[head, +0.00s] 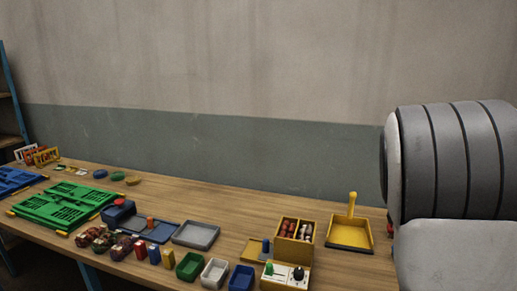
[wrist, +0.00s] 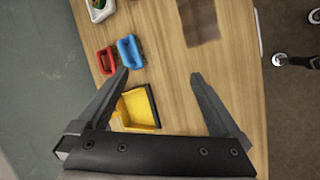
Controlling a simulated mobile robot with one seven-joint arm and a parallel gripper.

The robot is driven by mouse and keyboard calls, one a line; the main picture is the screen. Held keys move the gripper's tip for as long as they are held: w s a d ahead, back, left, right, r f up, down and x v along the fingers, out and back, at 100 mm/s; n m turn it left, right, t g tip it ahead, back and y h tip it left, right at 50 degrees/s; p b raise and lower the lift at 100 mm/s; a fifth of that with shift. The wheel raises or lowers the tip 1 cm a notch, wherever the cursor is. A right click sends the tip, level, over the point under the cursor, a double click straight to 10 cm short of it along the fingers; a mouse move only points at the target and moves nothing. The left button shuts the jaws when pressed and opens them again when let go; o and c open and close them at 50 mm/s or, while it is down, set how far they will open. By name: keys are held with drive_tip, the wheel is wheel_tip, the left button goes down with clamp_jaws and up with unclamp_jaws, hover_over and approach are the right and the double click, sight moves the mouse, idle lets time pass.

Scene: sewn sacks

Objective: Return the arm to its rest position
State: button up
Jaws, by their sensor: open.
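My gripper (wrist: 160,82) shows in the wrist view, its two dark fingers spread wide apart with nothing between the tips. It is above the wooden table (wrist: 165,60), pointing down at it. A yellow dustpan (wrist: 138,108) with a dark lip lies on the table below the left finger and is partly hidden by the gripper. In the head view, a large grey and white part of my arm (head: 455,165) fills the right side, and the gripper itself is out of that view.
Red (wrist: 107,60) and blue (wrist: 130,52) handled items lie near the left finger. A plain wall stands behind.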

drive_tip(key=s+a+r+m+y+b, duration=0.1)
drive_tip(key=s+a+m+y, duration=0.1)
drive_tip(key=s+a, duration=0.6)
drive_tip(key=s+a+r+m+t+y+b, duration=0.1)
drive_tip(key=s+a+m, duration=0.3)
drive_tip(key=s+a, duration=0.4)
drive_tip(key=s+a+r+m+t+y+b, duration=0.1)
drive_tip(key=s+a+r+m+y, duration=0.1)
drive_tip(key=s+a, duration=0.6)
drive_tip(key=shift+s+a+r+m+y, duration=0.2)
drive_tip(key=shift+a+r+m+y, duration=0.2)
drive_tip(key=shift+m, duration=0.3)
